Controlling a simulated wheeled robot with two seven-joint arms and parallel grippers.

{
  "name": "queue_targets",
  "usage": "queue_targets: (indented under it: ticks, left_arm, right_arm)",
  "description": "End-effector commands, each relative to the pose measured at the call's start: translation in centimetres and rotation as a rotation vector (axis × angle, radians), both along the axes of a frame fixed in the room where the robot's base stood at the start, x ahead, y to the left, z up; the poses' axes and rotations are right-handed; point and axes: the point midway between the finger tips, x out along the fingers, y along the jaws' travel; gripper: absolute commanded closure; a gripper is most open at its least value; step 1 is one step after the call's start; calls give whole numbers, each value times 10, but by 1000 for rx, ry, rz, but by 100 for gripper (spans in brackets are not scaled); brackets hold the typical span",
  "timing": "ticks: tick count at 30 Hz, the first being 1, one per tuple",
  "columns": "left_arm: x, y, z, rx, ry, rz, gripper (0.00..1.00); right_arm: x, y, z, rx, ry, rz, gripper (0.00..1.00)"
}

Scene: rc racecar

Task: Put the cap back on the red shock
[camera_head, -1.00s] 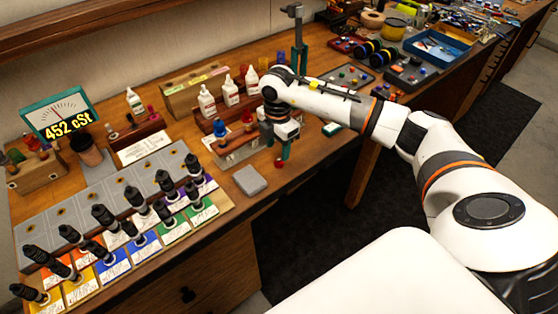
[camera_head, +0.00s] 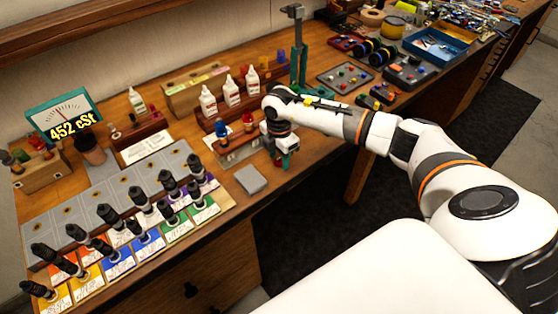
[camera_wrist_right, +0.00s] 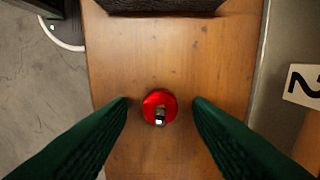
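In the head view my right gripper (camera_head: 281,160) points down near the bench's front edge and hides the cap. A red-topped part (camera_head: 247,123), which may be the red shock, stands beside a blue-topped one in a metal stand (camera_head: 238,154) left of the gripper. My left gripper is out of view.
A grey square pad (camera_head: 251,180) lies left of the gripper. White bottles (camera_head: 232,92) stand in a rack behind. Several black shocks (camera_head: 140,198) stand on coloured cards at the left. The bench's front edge is close to the gripper.

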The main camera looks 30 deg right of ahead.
Motion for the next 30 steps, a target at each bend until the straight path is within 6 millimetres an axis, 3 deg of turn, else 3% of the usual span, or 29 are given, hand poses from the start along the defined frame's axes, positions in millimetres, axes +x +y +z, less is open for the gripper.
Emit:
queue_targets:
  ticks: [1, 6, 8, 19, 30]
  left_arm:
    - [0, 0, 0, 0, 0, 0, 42]
    - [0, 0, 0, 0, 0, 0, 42]
    - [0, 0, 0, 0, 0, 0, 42]
    - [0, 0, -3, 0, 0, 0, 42]
    - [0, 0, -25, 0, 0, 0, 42]
  right_arm:
    - [0, 0, 0, 0, 0, 0, 62]
    - [0, 0, 0, 0, 0, 0, 90]
    - [0, 0, 0, 0, 0, 0, 97]
    - [1, 0, 8, 1, -3, 0, 97]
    - [1, 0, 76, -1, -5, 1, 97]
